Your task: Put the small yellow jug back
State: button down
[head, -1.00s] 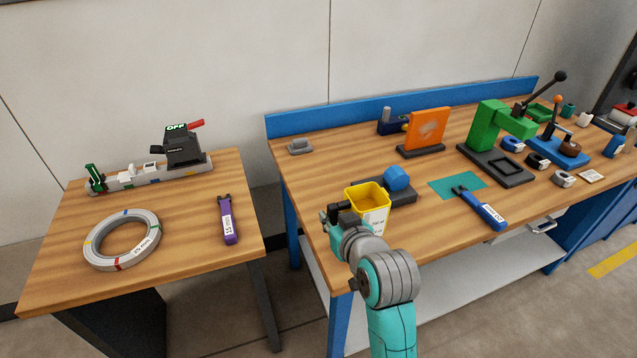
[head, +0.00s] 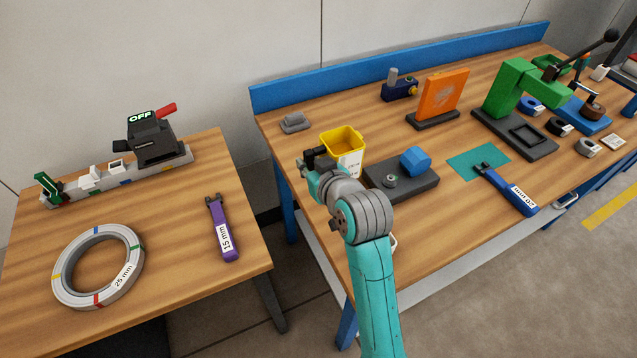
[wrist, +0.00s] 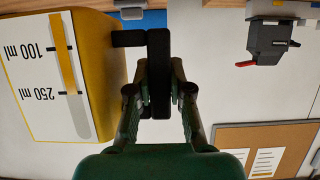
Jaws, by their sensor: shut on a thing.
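The small yellow jug (head: 352,161) has a white label with a scale and is upright over the left part of the blue-framed workbench, just left of a dark base with a blue knob. My gripper (head: 311,160) is shut on the jug's black handle, on the jug's left side. In the wrist view the jug (wrist: 45,75) fills the left, with 100 ml and 250 ml marks, and my gripper's fingers (wrist: 158,75) close around the dark handle. I cannot tell whether the jug's bottom touches the bench.
The dark base (head: 412,190) is close on the jug's right. A grey block (head: 294,122) lies behind left. An orange panel (head: 444,92), a green press (head: 512,95) and a blue-handled tool (head: 508,190) are farther right. Bench (head: 290,150) left of the jug is clear.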

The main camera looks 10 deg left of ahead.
jog(key=shift+f, duration=3.9)
jog(key=shift+f, duration=0.15)
jog(key=c, duration=1.1)
grip_release()
jog(key=shift+s+d+r, duration=0.1)
jog(key=shift+s+r, duration=0.05)
jog(key=shift+r, duration=0.05)
jog(key=v, duration=1.1)
jog(key=shift+s+d+r, duration=0.1)
jog(key=shift+s+d, duration=0.1)
jog(key=shift+s, duration=0.05)
